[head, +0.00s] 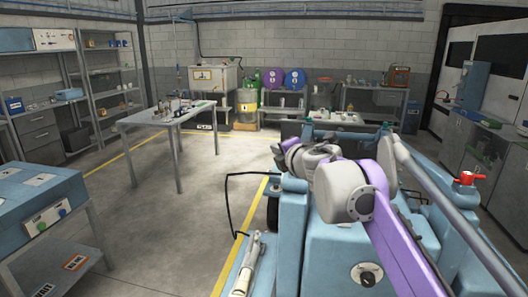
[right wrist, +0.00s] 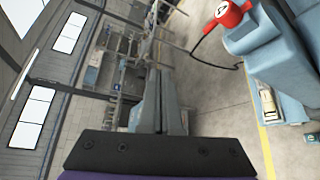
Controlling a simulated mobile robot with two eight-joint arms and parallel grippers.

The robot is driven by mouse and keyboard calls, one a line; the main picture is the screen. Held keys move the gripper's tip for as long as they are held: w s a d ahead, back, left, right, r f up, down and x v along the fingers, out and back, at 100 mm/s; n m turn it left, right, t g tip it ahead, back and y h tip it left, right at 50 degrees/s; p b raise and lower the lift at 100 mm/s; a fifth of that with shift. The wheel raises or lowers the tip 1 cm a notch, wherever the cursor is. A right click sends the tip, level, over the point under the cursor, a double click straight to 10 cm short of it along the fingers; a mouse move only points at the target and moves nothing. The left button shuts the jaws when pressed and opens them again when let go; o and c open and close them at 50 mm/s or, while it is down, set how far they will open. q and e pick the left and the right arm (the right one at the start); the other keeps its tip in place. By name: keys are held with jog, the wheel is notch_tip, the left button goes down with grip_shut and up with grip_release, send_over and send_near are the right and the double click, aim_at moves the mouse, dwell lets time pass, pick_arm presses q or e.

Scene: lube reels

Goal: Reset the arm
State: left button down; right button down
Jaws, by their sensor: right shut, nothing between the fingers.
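My right arm reaches forward in the head view, over the blue machine (head: 325,245). My right gripper (head: 278,146) is at its far end, dark and small, partly hidden by the arm's own wrist. In the right wrist view its two grey fingers (right wrist: 161,75) lie together, shut, with nothing held between them. The view there is turned on its side, and the fingers point out over the open room. My left gripper and arm are in neither view.
A grey worktable (head: 150,116) with small items stands to the left, and a blue bench (head: 38,190) is nearer. A red-handled valve (head: 467,178) sits at the machine's right. A red numbered part (right wrist: 228,14) with a black hose shows beside my right gripper. The floor at left centre is clear.

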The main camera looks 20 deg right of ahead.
jog(key=s+d+f+m+g+h+p, duration=0.3)
jog(key=s+f+m+g+h, duration=0.15)
jog(key=s+f+m, duration=1.25)
jog(key=s+a+f+m+g+y, duration=0.1)
jog(key=s+a+f, duration=0.2)
jog(key=s+f, duration=0.3)
jog(key=s+a+f+m+g+y+p, duration=0.1)
jog(key=s+a+f+m+g+y, duration=0.1)
jog(key=s+a+f, duration=0.2)
jog(key=s+a+f+m+g+y, duration=0.1)
jog(key=s+a+f+m+g, duration=0.1)
jog(key=s+f, duration=0.5)
notch_tip(320, 180, down, 3)
jog(key=shift+s+a+r, duration=0.2)
jog(key=shift+s+a, duration=0.1)
jog(key=shift+a, duration=0.55)
jog(key=shift+g+y, duration=0.25)
